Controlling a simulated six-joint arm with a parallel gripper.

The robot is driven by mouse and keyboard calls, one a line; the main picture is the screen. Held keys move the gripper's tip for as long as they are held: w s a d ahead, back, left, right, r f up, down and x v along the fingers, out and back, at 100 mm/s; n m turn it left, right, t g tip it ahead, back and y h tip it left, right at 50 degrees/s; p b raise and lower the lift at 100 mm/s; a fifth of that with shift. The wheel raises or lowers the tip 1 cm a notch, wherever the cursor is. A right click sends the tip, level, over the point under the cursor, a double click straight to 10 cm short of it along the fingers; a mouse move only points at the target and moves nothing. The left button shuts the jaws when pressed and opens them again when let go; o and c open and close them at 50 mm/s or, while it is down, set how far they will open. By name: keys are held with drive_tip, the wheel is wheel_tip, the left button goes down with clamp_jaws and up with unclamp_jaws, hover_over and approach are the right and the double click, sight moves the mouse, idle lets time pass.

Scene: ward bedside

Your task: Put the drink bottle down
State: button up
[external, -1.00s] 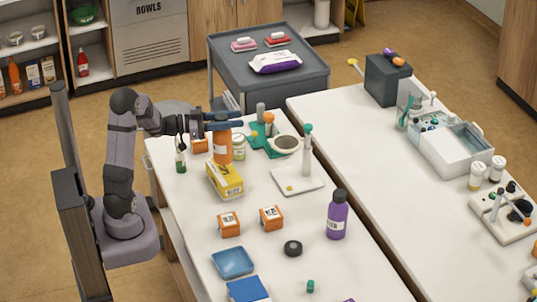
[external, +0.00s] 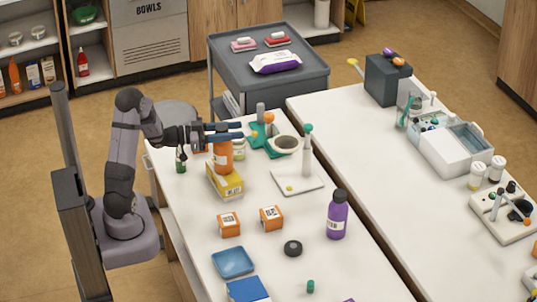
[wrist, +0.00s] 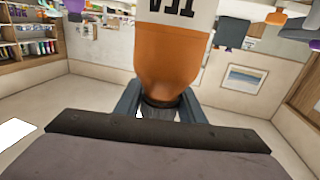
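My gripper (external: 222,131) is shut on the neck of an orange drink bottle (external: 222,158) with a white label. The bottle hangs roughly upright below the fingers, beside or over the yellow box (external: 226,186) in the external view. I cannot tell whether its base touches anything. In the wrist view the bottle (wrist: 172,50) fills the upper middle, its label lettering upside down. Its narrow dark neck or cap sits between the two fingers (wrist: 160,108).
A green bottle (external: 180,161) and a small jar (external: 239,148) stand close by. Two orange boxes (external: 229,223) and a purple bottle (external: 337,216) stand nearer the front. White tabletop (external: 195,195) is clear left of the yellow box.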

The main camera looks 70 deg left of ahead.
drive_tip(key=shift+o, duration=1.3)
drive_tip(key=shift+r, duration=0.15)
drive_tip(key=b+v, duration=0.2)
drive_tip(key=v, duration=1)
drive_tip(key=shift+r, duration=0.1)
